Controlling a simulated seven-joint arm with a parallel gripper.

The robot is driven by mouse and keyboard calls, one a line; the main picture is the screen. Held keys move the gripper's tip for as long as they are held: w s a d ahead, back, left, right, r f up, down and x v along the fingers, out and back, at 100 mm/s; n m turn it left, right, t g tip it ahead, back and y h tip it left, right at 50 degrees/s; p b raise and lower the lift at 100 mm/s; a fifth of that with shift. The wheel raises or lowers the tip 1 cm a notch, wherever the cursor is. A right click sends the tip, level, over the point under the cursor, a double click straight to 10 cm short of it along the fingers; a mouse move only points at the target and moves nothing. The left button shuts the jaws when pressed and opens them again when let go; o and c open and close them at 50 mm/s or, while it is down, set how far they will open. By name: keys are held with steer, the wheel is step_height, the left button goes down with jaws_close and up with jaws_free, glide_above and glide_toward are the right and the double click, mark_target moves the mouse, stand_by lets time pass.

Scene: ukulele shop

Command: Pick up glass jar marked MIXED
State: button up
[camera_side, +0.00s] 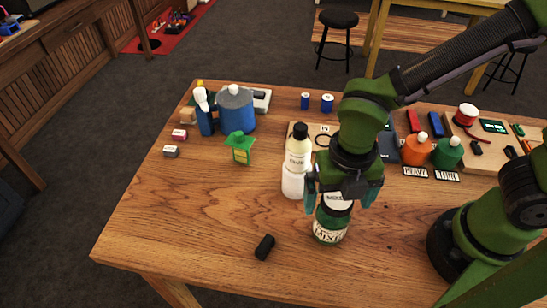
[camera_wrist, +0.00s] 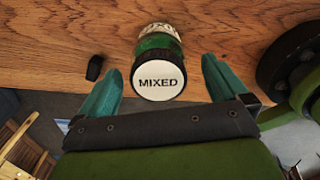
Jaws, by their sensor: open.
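The glass jar marked MIXED (camera_side: 329,222) stands upright on the wooden table, green with a pale label. Its white lid marked MIXED (camera_wrist: 159,81) faces the camera in the wrist view, between the two fingers. My gripper (camera_side: 334,198) is open at the top of the jar in the side view, with one finger showing left of the lid and one to its right. In the wrist view the gripper (camera_wrist: 160,85) has teal fingers spread on both sides of the lid, with gaps between them and the jar.
A white bottle with a black cap (camera_side: 297,165) stands close behind and left of the jar. A small black block (camera_side: 264,247) lies front left. Orange (camera_side: 416,149) and green (camera_side: 448,153) bottles stand to the right. The table's front left is mostly clear.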

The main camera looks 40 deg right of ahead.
steer(key=shift+f, duration=1.55)
steer(key=shift+c, duration=0.5)
steer(key=c, duration=1.2)
steer(key=shift+w+r, duration=0.1)
steer(key=shift+c, duration=0.2)
